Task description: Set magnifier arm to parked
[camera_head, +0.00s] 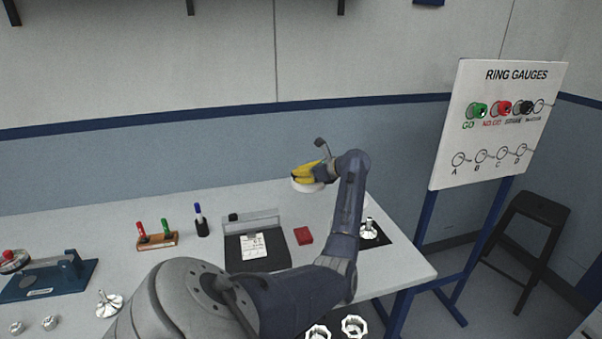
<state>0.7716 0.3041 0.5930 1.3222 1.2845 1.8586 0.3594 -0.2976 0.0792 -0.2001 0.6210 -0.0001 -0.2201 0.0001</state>
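My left arm reaches over the bench, and its gripper (306,173), with yellow fingers, points left near the back edge. A white round part (311,187), seemingly of the magnifier, shows just under the fingers. A thin grey jointed piece (322,144) rises behind the gripper and looks like part of the magnifier arm. My wrist and fingers hide much of it, so I cannot tell whether the fingers touch or grip it. My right gripper is out of view.
The ring gauge board (497,125) stands at right. The back left of the bench (80,225) is clear.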

